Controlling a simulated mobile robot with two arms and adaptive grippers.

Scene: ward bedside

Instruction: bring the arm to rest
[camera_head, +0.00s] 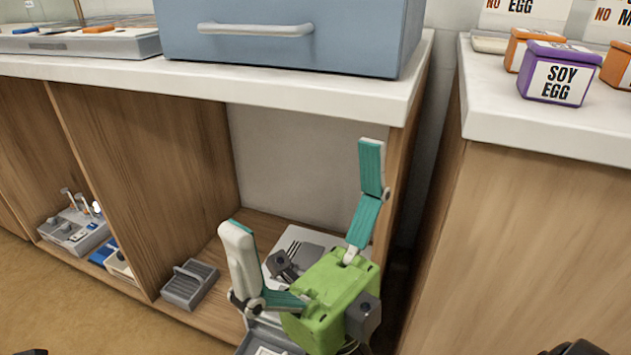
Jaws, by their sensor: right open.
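My right gripper (304,205) shows in the lower middle of the head view. It has a green body and two teal-and-white fingers spread wide apart, with nothing between them. It is in front of the open lower compartment of the wooden cabinet (150,150), below the white counter edge. The gripper hides part of the grey and white items on the compartment floor. My left gripper does not show.
A blue box with a handle (290,60) stands on the counter (130,68). On the right counter (540,138) are a purple "SOY EGG" box (557,74) and orange boxes (520,48). A grey slotted tray (190,285) sits low, left of the gripper. A narrow gap separates the cabinets.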

